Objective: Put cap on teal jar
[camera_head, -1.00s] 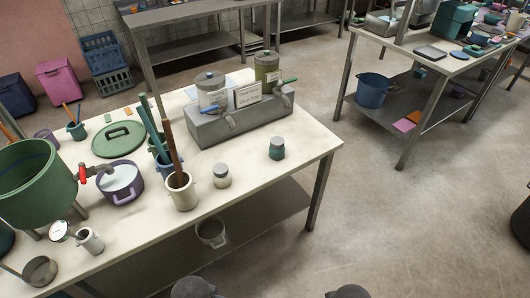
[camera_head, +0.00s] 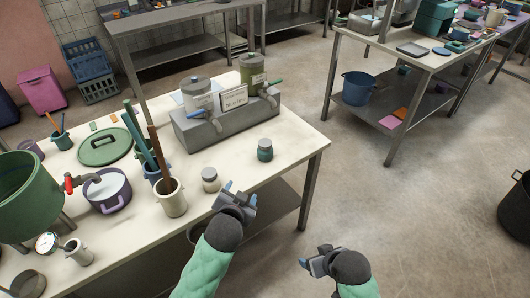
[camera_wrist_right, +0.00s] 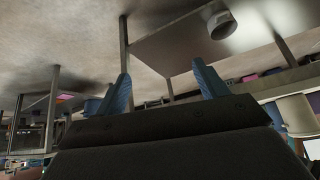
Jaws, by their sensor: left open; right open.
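The teal jar (camera_head: 265,150) stands upright near the right end of the table, with a grey top on it in the head view. A white jar (camera_head: 210,180) with a grey top stands to its left. My left gripper (camera_head: 224,190) is open at the table's front edge, just below and right of the white jar, with nothing seen between its fingers. My right gripper (camera_head: 312,262) is open and empty over the floor, in front of the table's right corner. Its two blue fingers (camera_wrist_right: 163,88) stand apart in the right wrist view. I see no separate loose cap.
A cream holder (camera_head: 171,200) with tall sticks stands left of the white jar. A grey dispenser block (camera_head: 225,122) with two canisters is behind the jars. The tabletop (camera_head: 297,150) right of the teal jar is clear.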

